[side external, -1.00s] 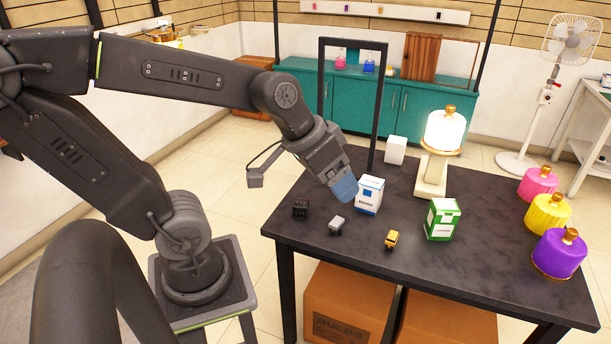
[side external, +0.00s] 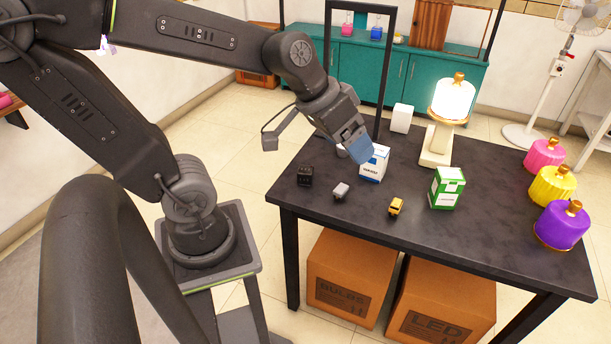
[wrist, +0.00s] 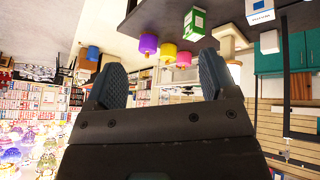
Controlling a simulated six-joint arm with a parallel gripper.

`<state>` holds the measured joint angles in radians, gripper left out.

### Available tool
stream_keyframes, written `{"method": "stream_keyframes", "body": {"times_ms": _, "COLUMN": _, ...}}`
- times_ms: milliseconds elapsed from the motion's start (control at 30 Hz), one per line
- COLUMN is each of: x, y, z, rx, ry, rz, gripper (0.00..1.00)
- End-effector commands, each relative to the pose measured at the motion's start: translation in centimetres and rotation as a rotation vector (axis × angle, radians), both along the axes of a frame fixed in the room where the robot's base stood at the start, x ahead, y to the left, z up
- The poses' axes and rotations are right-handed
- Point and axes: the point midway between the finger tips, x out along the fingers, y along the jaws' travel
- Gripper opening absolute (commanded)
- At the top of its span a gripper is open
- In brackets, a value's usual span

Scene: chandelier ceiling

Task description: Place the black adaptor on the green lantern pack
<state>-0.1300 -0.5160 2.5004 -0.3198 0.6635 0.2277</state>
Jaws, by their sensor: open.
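The black adaptor (side external: 305,176) lies on the dark table near its left edge in the side view. The green lantern pack (side external: 446,188), a green and white box, stands upright right of the middle; it also shows in the wrist view (wrist: 194,22). My gripper (side external: 361,150) is above the table, beside and partly in front of a blue and white box (side external: 374,164). In the wrist view my two blue fingers (wrist: 162,82) are apart with nothing between them. My gripper is away from the adaptor, to its right.
A grey adaptor (side external: 341,191) and a yellow one (side external: 396,207) lie near the table's front edge. A lit lamp (side external: 452,105) and a white box (side external: 402,118) stand behind. Pink, yellow and purple lamps (side external: 562,225) line the right. A black frame (side external: 389,70) rises at the back.

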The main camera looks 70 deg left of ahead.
Motion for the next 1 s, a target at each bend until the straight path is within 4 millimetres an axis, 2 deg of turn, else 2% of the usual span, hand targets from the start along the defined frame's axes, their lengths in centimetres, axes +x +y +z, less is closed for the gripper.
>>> {"method": "stream_keyframes", "body": {"times_ms": 33, "x": 2.0, "y": 1.3, "z": -1.2, "rx": -0.042, "ry": 0.001, "rz": 0.057, "gripper": 0.79}}
{"method": "stream_keyframes", "body": {"times_ms": 100, "x": 4.7, "y": 3.5, "z": -2.5, "rx": -0.084, "ry": -0.022, "rz": 0.145, "gripper": 0.79}}
{"method": "stream_keyframes", "body": {"times_ms": 167, "x": 6.5, "y": 6.0, "z": -4.0, "rx": -0.103, "ry": -0.035, "rz": 0.239, "gripper": 0.79}}
{"method": "stream_keyframes", "body": {"times_ms": 233, "x": 7.9, "y": 9.6, "z": -6.2, "rx": -0.104, "ry": -0.039, "rz": 0.362, "gripper": 0.79}}
{"method": "stream_keyframes", "body": {"times_ms": 300, "x": 8.4, "y": 13.6, "z": -8.9, "rx": -0.084, "ry": -0.023, "rz": 0.494, "gripper": 0.79}}
{"method": "stream_keyframes", "body": {"times_ms": 367, "x": 8.1, "y": 16.9, "z": -11.2, "rx": -0.056, "ry": 0.005, "rz": 0.604, "gripper": 0.79}}
{"method": "stream_keyframes", "body": {"times_ms": 400, "x": 7.5, "y": 18.8, "z": -12.8, "rx": -0.033, "ry": 0.031, "rz": 0.672, "gripper": 0.79}}
{"method": "stream_keyframes", "body": {"times_ms": 500, "x": 5.3, "y": 22.7, "z": -16.1, "rx": 0.023, "ry": 0.105, "rz": 0.812, "gripper": 0.79}}
{"method": "stream_keyframes", "body": {"times_ms": 600, "x": 3.3, "y": 25.0, "z": -18.3, "rx": 0.066, "ry": 0.17, "rz": 0.899, "gripper": 0.79}}
{"method": "stream_keyframes", "body": {"times_ms": 700, "x": 2.1, "y": 26.0, "z": -19.4, "rx": 0.089, "ry": 0.207, "rz": 0.943, "gripper": 0.79}}
{"method": "stream_keyframes", "body": {"times_ms": 1000, "x": 2.2, "y": 26.8, "z": -20.9, "rx": 0.098, "ry": 0.216, "rz": 0.954, "gripper": 0.79}}
